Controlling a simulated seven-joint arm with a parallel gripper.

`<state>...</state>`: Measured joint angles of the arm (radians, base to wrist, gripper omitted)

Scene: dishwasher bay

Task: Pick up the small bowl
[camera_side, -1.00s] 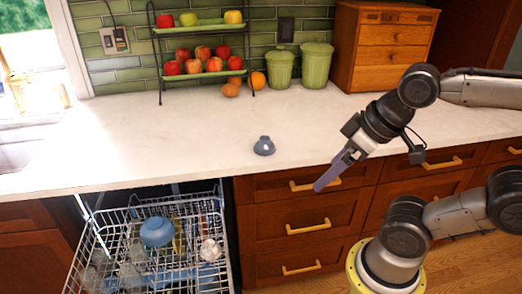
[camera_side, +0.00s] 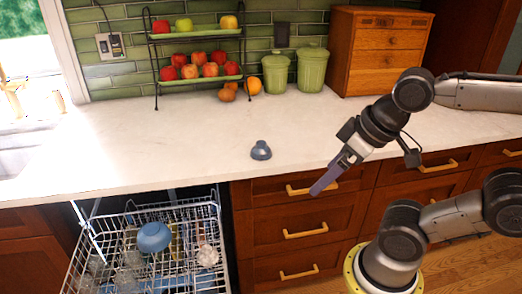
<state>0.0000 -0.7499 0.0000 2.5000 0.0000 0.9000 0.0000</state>
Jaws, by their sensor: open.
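A small blue-grey bowl (camera_side: 261,151) sits on the white countertop near its front edge; it looks upside down. A larger blue bowl (camera_side: 154,237) lies in the dishwasher's upper rack (camera_side: 100,262). My gripper (camera_side: 322,184) is open and empty. In the picture it appears right of and below the small bowl, pointing down to the left, in front of the drawer fronts and apart from the bowl.
A two-tier fruit stand (camera_side: 200,82), green canisters (camera_side: 311,67) and a wooden drawer box (camera_side: 377,52) stand along the back wall. Loose fruit lies beside the stand. The counter around the small bowl is clear. The dishwasher rack is pulled out below.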

